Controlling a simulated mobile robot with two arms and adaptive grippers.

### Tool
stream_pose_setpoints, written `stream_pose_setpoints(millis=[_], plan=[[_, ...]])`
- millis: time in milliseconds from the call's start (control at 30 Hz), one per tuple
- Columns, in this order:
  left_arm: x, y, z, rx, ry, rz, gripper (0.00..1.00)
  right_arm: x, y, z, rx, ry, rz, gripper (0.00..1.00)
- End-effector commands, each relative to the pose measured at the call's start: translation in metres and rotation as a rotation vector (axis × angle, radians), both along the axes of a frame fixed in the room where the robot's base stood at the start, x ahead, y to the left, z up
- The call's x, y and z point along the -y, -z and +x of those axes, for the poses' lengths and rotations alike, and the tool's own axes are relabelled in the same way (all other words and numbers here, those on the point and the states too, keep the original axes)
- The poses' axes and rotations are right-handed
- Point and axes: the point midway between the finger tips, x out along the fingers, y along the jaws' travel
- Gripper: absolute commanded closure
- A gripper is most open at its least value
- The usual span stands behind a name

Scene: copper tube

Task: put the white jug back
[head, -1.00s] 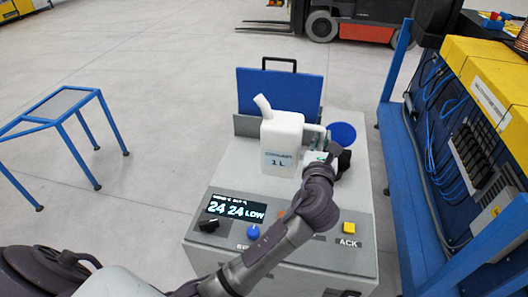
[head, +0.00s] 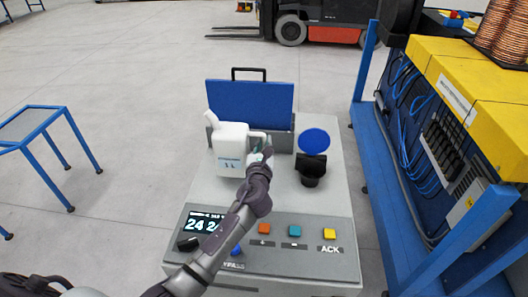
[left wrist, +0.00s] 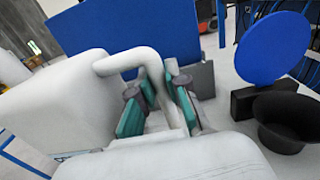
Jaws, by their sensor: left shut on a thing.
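The white jug (head: 231,146) has a spout at upper left and a label reading 1 L. It is upright over the grey machine top, left of the black filler neck; I cannot tell whether its base touches. My left gripper (head: 264,152) is at the jug's handle on its right side. In the left wrist view the teal-padded fingers (left wrist: 155,112) are closed around the handle (left wrist: 140,60), and the jug's white body (left wrist: 60,95) fills the left. My right gripper is not in view.
The black filler neck (head: 311,170) with its raised blue lid (head: 313,141) stands right of the jug. A blue panel (head: 250,103) in a grey holder stands behind. Buttons and a display (head: 202,222) are in front. A blue-framed rack (head: 395,190) borders the right.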

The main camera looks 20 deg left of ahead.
Motion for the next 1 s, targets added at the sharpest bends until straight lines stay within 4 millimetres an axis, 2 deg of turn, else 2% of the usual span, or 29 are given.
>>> stream_pose_setpoints(millis=[33,100,200,367,567,600,733,1000], plan=[[0.001,0.012,0.000,-0.004,0.001,0.001,1.00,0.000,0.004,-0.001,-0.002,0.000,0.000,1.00],[0.001,0.022,0.000,-0.003,0.000,0.001,1.00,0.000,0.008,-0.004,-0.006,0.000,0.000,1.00],[0.001,0.030,0.000,-0.001,0.001,0.001,1.00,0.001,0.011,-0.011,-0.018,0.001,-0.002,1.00],[0.001,0.030,0.000,0.000,0.001,0.001,1.00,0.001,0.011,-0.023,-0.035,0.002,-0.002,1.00],[0.001,0.033,0.000,-0.001,0.001,0.002,1.00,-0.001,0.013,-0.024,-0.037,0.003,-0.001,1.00],[0.001,0.035,-0.001,-0.003,0.001,-0.001,0.84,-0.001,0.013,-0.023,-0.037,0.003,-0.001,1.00],[0.001,0.034,-0.001,-0.003,0.001,-0.001,0.62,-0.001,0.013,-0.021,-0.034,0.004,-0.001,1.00],[0.001,0.034,-0.001,-0.003,0.001,-0.001,0.60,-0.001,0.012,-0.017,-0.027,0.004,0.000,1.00]])
